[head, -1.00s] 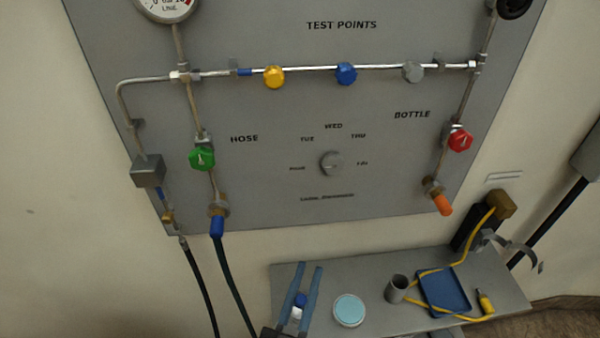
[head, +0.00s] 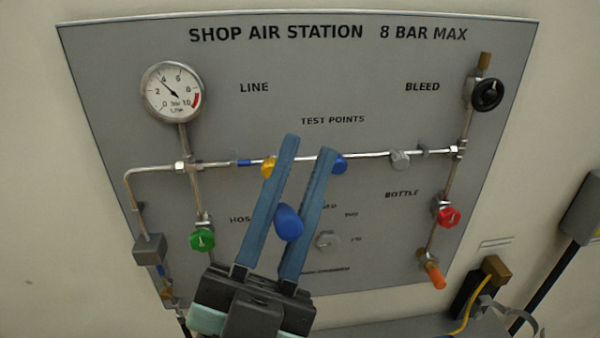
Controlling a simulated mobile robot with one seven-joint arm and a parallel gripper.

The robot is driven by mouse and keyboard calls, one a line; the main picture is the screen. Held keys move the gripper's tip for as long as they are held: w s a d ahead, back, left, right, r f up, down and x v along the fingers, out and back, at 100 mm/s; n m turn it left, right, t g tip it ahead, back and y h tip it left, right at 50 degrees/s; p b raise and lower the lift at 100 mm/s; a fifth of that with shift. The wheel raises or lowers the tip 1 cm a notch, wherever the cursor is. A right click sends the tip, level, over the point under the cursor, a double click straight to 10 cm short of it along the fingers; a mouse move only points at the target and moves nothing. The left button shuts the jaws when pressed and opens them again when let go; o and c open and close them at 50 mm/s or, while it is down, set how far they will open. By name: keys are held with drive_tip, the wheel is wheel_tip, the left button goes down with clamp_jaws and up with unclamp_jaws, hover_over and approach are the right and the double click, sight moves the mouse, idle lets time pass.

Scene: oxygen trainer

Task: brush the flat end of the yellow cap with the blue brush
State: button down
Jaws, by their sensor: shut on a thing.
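The yellow cap (head: 267,168) sits on the horizontal test-point pipe. Its right edge is partly covered by my gripper's left finger. My gripper (head: 308,147) is raised in front of the panel, its fingers pointing up, with one tip near the yellow cap and the other near the blue cap (head: 341,165). It is shut on the blue brush (head: 288,223), whose rounded blue part shows between the fingers, well below the tips. The brush's bristles cannot be made out. The brush appears lower in the picture than the yellow cap and apart from it.
A grey cap (head: 400,160) sits farther right on the pipe. The panel also bears a gauge (head: 172,92), a green knob (head: 202,239), a red knob (head: 449,216), a black knob (head: 488,95) and an orange-ended fitting (head: 435,275). A shelf edge (head: 390,327) shows below.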

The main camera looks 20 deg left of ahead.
drive_tip(key=shift+w+a+p, duration=0.4)
drive_tip(key=shift+w, duration=0.3)
drive_tip(key=shift+w+a+p, duration=0.35)
drive_tip(key=shift+w+p, duration=0.1)
drive_tip(key=shift+w, duration=0.25)
drive_tip(key=shift+w+a+p, duration=0.4)
drive_tip(key=shift+w, duration=0.3)
drive_tip(key=shift+w+a, duration=0.1)
drive_tip(key=shift+w, duration=0.1)
drive_tip(key=shift+w+a+b, duration=0.3)
drive_tip(key=shift+w+b, duration=0.25)
drive_tip(key=shift+f, duration=0.1)
